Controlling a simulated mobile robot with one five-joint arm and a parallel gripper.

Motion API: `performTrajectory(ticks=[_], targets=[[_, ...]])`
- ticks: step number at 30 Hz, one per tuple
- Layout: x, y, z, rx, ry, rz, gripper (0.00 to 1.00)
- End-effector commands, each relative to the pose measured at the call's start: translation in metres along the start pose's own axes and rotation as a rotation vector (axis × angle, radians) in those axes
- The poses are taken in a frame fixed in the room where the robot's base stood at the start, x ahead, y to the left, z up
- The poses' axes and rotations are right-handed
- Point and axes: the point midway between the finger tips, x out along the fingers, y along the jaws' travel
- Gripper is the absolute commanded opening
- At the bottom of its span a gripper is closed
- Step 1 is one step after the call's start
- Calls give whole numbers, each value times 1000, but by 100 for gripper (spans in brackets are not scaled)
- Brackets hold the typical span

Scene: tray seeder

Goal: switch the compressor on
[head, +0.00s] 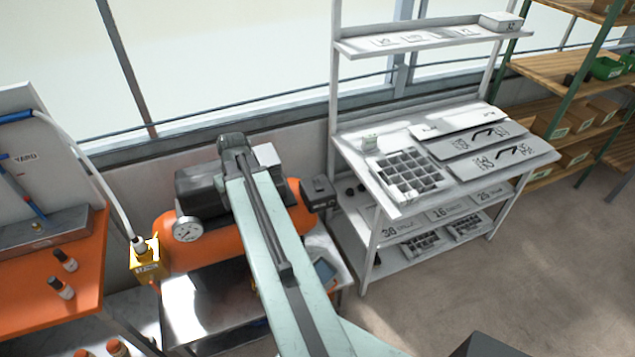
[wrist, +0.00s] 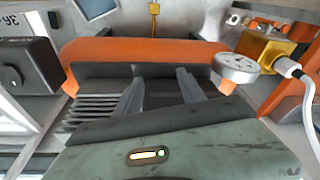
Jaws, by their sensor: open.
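The compressor has an orange tank (head: 170,240) with a dark motor (head: 198,188) on top and a round white gauge (head: 187,230) at its left. A dark box (head: 318,192) sits at its right end; I cannot make out a switch lever on it. In the wrist view the tank (wrist: 140,50) lies across the middle, the dark box (wrist: 25,75) at left and the gauge (wrist: 236,67) at right. My gripper (wrist: 160,75) is open and empty, over the compressor, its fingers between box and gauge. In the head view my arm hides the compressor's middle and the fingers.
A yellow fitting (head: 146,260) with a white hose (head: 105,190) stands at the tank's left end, beside an orange bench (head: 40,300). A white workbench (head: 372,185) with trays stands to the right. Wooden shelves (head: 560,75) are farther right.

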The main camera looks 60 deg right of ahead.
Motion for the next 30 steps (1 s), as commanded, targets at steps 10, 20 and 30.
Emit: performTrajectory(ticks=[10, 20, 30], targets=[[-35, 260, 58, 250, 167, 115, 47], [-34, 283, 70, 270, 183, 132, 47], [20, 291, 63, 270, 182, 131, 47]])
